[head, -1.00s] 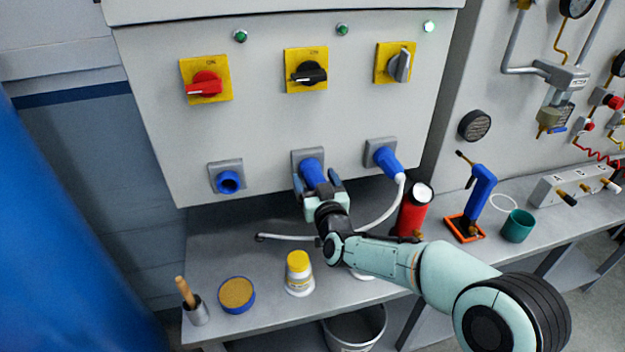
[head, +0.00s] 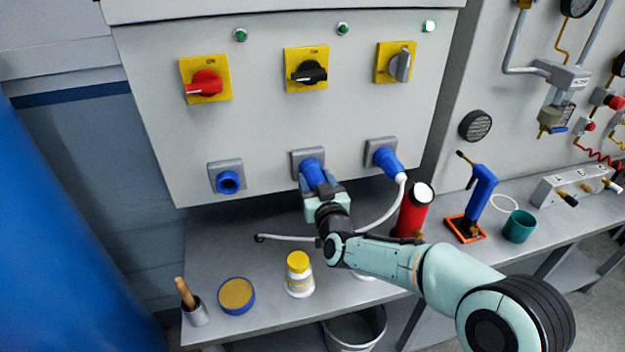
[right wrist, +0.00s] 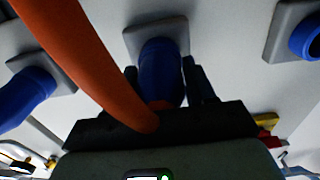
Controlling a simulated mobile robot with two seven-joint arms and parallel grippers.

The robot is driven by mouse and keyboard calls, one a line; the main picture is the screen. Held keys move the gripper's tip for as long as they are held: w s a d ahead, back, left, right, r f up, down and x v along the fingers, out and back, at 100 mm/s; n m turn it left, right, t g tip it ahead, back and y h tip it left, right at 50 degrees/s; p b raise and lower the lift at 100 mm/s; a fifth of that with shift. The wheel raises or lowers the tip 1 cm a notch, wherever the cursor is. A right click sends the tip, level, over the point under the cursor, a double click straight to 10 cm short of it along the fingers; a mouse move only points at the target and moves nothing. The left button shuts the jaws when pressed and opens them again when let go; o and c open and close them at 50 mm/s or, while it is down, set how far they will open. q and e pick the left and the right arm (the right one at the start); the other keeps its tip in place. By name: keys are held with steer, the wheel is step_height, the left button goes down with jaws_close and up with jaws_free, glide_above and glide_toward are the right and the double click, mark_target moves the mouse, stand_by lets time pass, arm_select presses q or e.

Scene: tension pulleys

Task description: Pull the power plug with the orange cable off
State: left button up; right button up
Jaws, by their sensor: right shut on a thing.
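The blue power plug (head: 312,170) sits in the middle socket (head: 299,157) of the grey cabinet. In the right wrist view, the plug (right wrist: 161,75) shows between my fingers, with the thick orange cable (right wrist: 85,50) rising from its near end toward the upper left. The cable is hidden in the head view. My right gripper (head: 318,187) is shut on the blue plug, coming from below and in front; it also shows in the right wrist view (right wrist: 162,92). My left gripper is not in view.
A second blue plug (head: 386,161) with a white cable (head: 385,215) sits in the right socket. The left blue socket (head: 228,182) has no plug. Yellow-plated switches are above. On the bench are a yellow-capped bottle (head: 299,277), a round tin (head: 236,295) and a red canister (head: 413,212).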

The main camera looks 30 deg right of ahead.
steer(key=b+v, duration=0.1)
steer(key=v, duration=0.5)
stand_by(0.9)
